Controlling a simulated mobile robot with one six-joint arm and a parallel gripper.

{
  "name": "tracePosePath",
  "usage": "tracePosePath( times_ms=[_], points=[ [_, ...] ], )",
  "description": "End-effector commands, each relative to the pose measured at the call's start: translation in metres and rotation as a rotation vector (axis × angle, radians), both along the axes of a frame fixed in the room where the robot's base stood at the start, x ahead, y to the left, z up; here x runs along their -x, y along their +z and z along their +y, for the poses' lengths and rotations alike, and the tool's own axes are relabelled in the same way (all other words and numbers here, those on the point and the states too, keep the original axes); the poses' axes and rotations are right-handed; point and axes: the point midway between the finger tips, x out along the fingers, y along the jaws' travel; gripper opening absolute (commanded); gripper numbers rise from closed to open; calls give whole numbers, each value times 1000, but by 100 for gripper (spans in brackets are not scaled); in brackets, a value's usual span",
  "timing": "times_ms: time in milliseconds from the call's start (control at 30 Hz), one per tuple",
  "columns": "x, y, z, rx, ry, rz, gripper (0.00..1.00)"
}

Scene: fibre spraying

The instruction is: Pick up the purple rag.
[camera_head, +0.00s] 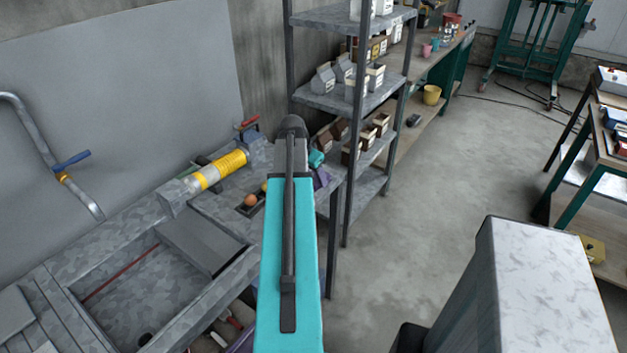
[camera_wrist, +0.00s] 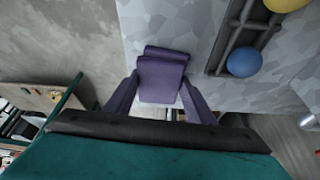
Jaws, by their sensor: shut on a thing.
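The purple rag (camera_wrist: 162,66) is a folded, boxy bundle in the wrist view, in front of the grey mottled tabletop near its edge. My gripper (camera_wrist: 160,88) has one finger on each side of the rag and is shut on it. Whether the rag still touches the tabletop cannot be told. In the head view my teal arm covers most of the gripper, and a small patch of the purple rag (camera_head: 321,178) shows just right of it at the table's end.
A dark rack with a blue ball (camera_wrist: 245,62) and a yellow ball lies beside the rag. A metal shelf (camera_head: 325,100) with cartons stands close beyond my arm. A yellow cylinder device (camera_head: 222,170) lies on the workbench.

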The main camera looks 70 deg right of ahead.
Motion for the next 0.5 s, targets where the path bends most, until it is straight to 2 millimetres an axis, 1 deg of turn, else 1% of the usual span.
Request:
tracePosePath(
  times_ms=[267,500],
  points=[
    [0,10,0,0,-1,0,27],
    [0,33,-1,2,-1,-1,27]
  ],
)
